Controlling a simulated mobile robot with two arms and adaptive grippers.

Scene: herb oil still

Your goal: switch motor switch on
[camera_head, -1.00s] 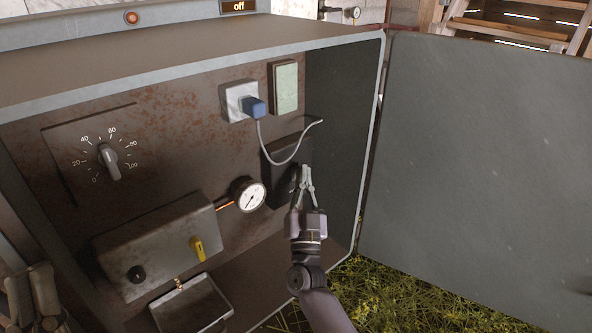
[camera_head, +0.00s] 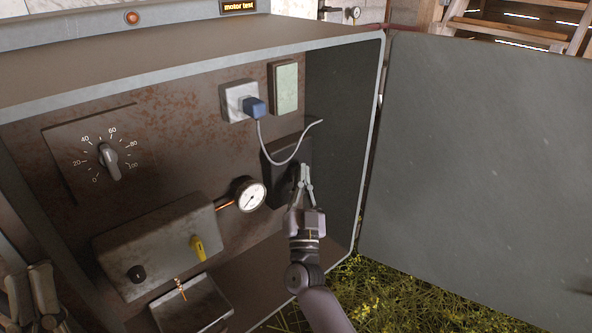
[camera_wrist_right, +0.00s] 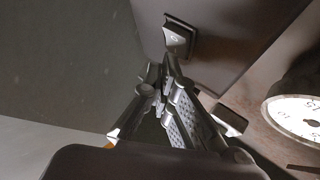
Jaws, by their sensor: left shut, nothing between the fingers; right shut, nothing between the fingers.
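A black box (camera_head: 281,160) is mounted on the rusty back panel inside the open cabinet, with a cable end beside it. In the right wrist view a small rocker switch (camera_wrist_right: 178,40) sits on the box's dark face (camera_wrist_right: 225,35). Its on or off position is hard to read. My right gripper (camera_head: 304,167) is shut and empty, its tips at the box's front. In the wrist view its fingertips (camera_wrist_right: 165,72) are just below the rocker; contact cannot be told. My left gripper (camera_head: 32,272) is shut and empty at the lower left. A display (camera_head: 239,6) reads "motor test".
A dial knob (camera_head: 108,162), a pressure gauge (camera_head: 250,195), a box with a yellow lever (camera_head: 198,247) and a blue plug (camera_head: 254,107) are nearby. The cabinet's open door (camera_head: 475,165) stands on the right. Grass lies below.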

